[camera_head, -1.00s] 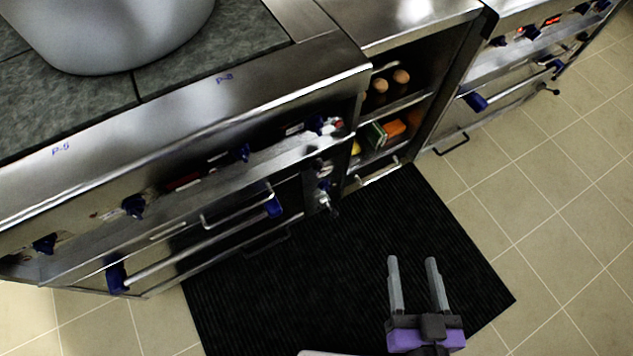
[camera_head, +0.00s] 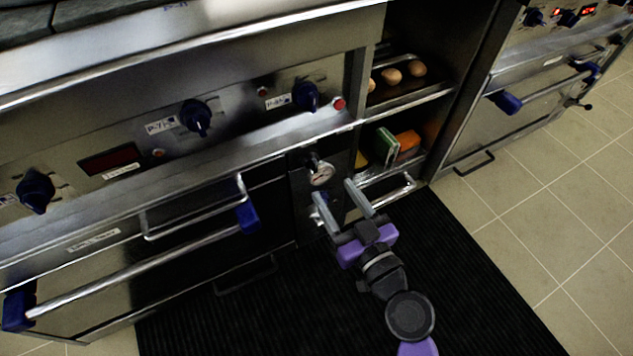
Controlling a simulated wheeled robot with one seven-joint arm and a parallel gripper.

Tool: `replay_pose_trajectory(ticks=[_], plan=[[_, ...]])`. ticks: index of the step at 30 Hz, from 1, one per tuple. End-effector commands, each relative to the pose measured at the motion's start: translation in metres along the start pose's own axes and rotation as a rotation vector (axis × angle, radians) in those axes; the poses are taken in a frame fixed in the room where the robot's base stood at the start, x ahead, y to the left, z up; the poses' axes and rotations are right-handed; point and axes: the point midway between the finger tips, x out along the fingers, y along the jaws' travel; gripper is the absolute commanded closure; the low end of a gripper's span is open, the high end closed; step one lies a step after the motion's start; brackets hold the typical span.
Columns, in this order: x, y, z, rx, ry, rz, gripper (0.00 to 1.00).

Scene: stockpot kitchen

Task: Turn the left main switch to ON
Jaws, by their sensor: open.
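The front panel of the near stove (camera_head: 235,100) carries blue knobs. One knob (camera_head: 306,96) is at the right end beside a red button (camera_head: 338,103). A second knob (camera_head: 196,118) is left of it, and a third knob (camera_head: 36,190) is at the far left. Their labels are too small to read surely, so I cannot tell which is the left main switch or its setting. My gripper (camera_head: 336,190) is open and empty.
The oven handle (camera_head: 145,272) and a shorter metal handle (camera_head: 195,222) stick out below the panel. An open shelf (camera_head: 410,101) with eggs and boxes is to the right. A second stove (camera_head: 530,90) stands farther right. A black mat (camera_head: 460,290) covers the floor in front.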

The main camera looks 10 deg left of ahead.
Motion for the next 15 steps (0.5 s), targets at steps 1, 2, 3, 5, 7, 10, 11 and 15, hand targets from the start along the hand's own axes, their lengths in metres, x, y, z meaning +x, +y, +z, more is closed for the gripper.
replay_pose_trajectory(ticks=[1, 2, 3, 5, 7, 10, 11, 15], plan=[[0.005, 0.000, 0.004, -0.008, 0.008, -0.009, 0.46], [0.007, 0.000, 0.004, -0.009, 0.010, -0.013, 0.46], [0.009, -0.001, 0.004, -0.010, 0.013, -0.018, 0.46], [0.014, -0.001, 0.003, -0.012, 0.015, -0.021, 0.46], [0.021, -0.001, 0.001, -0.013, 0.016, -0.023, 0.46], [0.035, -0.002, 0.000, -0.015, 0.015, -0.023, 0.46], [0.040, -0.001, 0.000, -0.014, 0.015, -0.022, 0.46], [0.061, -0.002, 0.000, -0.014, 0.014, -0.022, 0.46]])
